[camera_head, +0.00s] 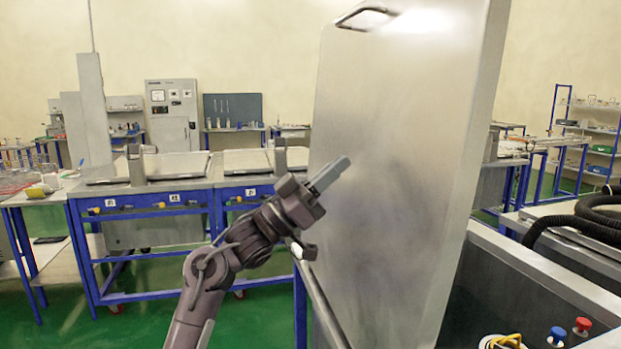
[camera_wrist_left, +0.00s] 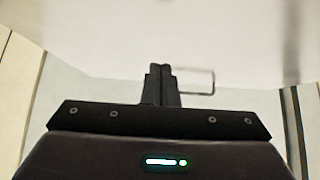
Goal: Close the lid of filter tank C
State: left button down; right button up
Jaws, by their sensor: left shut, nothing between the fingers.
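A large metal lid (camera_head: 400,150) stands raised, nearly upright, in the middle of the head view, with a thin handle (camera_head: 366,15) at its top edge. It hinges over an open tank (camera_head: 500,290) at the lower right. My left gripper (camera_head: 332,174) is shut and empty, its fingers in front of the lid's left part in the head view. Whether the fingers touch the lid, I cannot tell. The left wrist view shows the shut fingers (camera_wrist_left: 161,80), with the pale lid surface (camera_wrist_left: 160,35) above and the handle (camera_wrist_left: 195,80) just right of the fingertips. My right gripper does not show.
Blue benches with closed metal lids (camera_head: 148,167) stand behind on the left. Green floor (camera_head: 165,310) is free at the lower left.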

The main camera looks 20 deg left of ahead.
aim_at(373, 156)
pick_arm(q)
jog(key=shift+w+d+p, duration=0.2)
jog(key=shift+w+d, duration=0.15)
jog(key=shift+d, duration=0.2)
jog(key=shift+w+d+p, duration=0.2)
jog(key=shift+w+d, duration=0.15)
jog(key=shift+d, duration=0.2)
jog(key=shift+w+d+f, duration=0.3)
jog(key=shift+w+d, duration=0.05)
jog(key=shift+d, duration=0.1)
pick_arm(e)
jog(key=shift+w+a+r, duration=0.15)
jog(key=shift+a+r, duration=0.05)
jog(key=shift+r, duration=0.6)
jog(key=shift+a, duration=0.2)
